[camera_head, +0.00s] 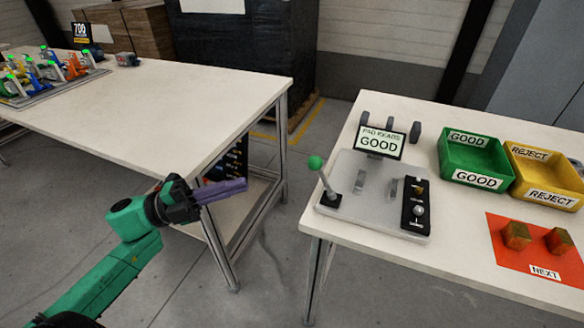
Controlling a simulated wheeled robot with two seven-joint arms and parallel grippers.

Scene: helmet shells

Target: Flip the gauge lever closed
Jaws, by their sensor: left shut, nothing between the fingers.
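The gauge lever (324,178) has a green ball knob and a dark base at the left front of a pale gauge plate (360,207). It stands up, tilted to the left. A small screen (378,143) behind the plate reads "PAD READS: GOOD". My left gripper (243,187) has purple fingers that are shut and empty. My right gripper is not in view.
The right table (470,262) holds a green GOOD bin (474,160), a yellow REJECT bin (546,175) and an orange NEXT mat (505,275) with two brown blocks. The left table (190,90) carries a tray of coloured parts. Its near side is bare.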

